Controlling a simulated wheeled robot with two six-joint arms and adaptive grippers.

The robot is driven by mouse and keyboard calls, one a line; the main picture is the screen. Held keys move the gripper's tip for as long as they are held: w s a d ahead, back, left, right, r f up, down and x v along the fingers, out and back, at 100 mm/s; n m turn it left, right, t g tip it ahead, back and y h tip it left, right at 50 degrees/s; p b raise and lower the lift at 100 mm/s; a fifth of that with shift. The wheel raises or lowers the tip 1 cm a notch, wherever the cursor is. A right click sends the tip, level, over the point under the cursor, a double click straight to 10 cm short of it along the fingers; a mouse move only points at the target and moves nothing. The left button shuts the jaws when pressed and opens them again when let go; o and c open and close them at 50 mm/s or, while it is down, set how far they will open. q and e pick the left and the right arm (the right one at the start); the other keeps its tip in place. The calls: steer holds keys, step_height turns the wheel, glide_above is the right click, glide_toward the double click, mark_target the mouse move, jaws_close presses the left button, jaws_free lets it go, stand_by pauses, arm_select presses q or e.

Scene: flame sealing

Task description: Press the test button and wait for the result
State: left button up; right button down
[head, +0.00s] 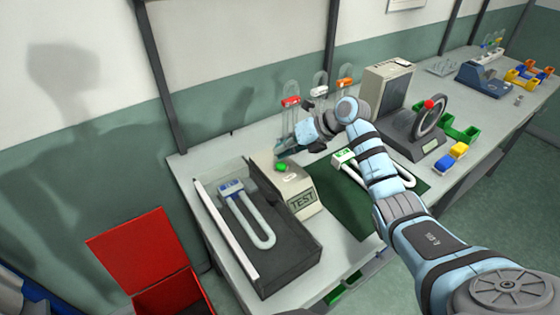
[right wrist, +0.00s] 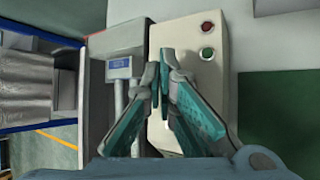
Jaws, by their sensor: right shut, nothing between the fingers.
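The test box (head: 268,170) is cream with a TEST label (head: 303,200) on its front face. A bright green button (head: 281,167) sits on its top. In the right wrist view the box (right wrist: 208,80) shows a red round lamp or button (right wrist: 207,27) and a dark green one (right wrist: 207,54) near its far end. Neither looks clearly lit. My right gripper (head: 281,148) is shut and empty above the far part of the box; its fingertips (right wrist: 160,86) hide part of the top. I cannot tell whether they touch it. My left gripper is out of view.
A green mat (head: 350,215) with another white tube (head: 400,172) lies right. Capped tubes (head: 291,102) stand behind. A red open bin (head: 150,255) stands front left.

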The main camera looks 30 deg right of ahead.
mark_target(282, 163)
step_height(282, 163, up, 6)
steer(key=p, duration=0.5)
steer(key=shift+f, duration=0.1)
stand_by(0.6)
